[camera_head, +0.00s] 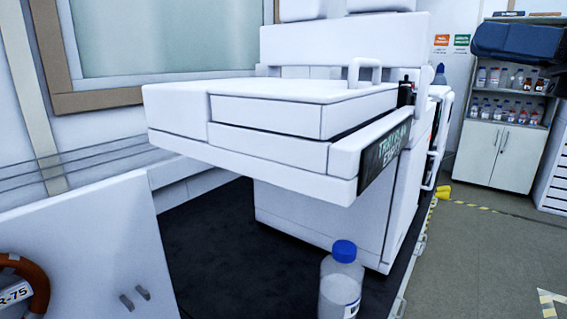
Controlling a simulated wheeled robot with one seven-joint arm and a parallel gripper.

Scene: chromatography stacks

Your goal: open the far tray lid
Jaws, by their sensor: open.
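A white instrument holds a wide tray unit that juts out over a dark bench. A flat white lid (300,92) lies level on top of the tray (270,150) and looks closed. An upright white loop handle (365,72) stands near the lid's back right. I cannot tell for certain whether this is the far lid; no other tray lid is clear in view. A dark label plate (385,155) is on the tray's right side. My gripper is not in view.
A blue-capped bottle (341,285) stands on the dark bench top (215,240) below the tray. A white panel (85,245) and a brown hose (30,280) fill the lower left. The floor (490,240) at right is open, before a cabinet (495,155).

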